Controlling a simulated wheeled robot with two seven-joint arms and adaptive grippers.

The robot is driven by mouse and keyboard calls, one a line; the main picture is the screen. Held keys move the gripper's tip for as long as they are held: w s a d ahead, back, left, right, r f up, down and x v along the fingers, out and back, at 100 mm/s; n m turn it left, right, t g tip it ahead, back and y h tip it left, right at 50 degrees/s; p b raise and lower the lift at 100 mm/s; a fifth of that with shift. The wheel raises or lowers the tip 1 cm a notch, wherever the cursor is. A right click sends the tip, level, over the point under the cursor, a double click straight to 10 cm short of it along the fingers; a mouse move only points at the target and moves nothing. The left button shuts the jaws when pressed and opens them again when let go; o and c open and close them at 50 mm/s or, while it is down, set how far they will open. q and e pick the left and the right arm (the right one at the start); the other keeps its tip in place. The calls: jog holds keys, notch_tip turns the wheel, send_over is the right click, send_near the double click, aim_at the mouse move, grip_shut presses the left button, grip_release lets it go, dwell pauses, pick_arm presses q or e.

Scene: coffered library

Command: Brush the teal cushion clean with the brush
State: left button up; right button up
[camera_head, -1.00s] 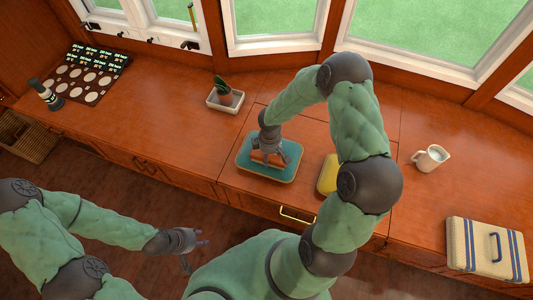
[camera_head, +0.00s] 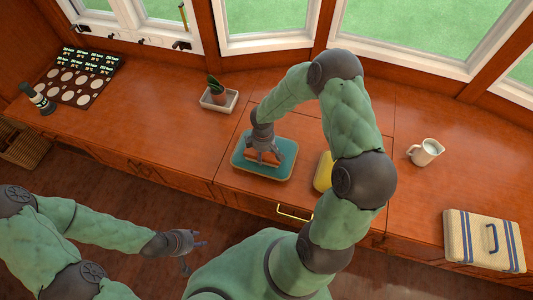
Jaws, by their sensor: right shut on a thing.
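The teal cushion (camera_head: 283,172) lies flat on the wooden counter, with a pale edge around its teal top. My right gripper (camera_head: 266,154) reaches down over the cushion from above. It is shut on the brush (camera_head: 277,158), an orange-brown block partly hidden by the fingers. The brush is at the middle of the cushion and seems to rest on it, though exact contact cannot be told. My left gripper (camera_head: 191,250) is in front of and below the counter edge, away from the cushion, with its fingers apart and nothing between them.
A yellow object (camera_head: 323,172) sits right of the cushion, partly hidden by my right arm. A white jug (camera_head: 426,152) and a striped case (camera_head: 484,240) are at right.

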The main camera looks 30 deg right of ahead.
aim_at(254, 150)
jog(key=shift+w+a+f, duration=0.1)
jog(key=shift+w+a, duration=0.1)
jog(key=shift+a, duration=0.15)
jog(key=shift+w, duration=0.1)
jog(key=shift+w+a, duration=0.95)
jog(key=shift+w, duration=0.15)
jog(key=shift+r, duration=0.2)
jog(key=shift+r+p, duration=3.05)
jog(key=shift+r, duration=0.9)
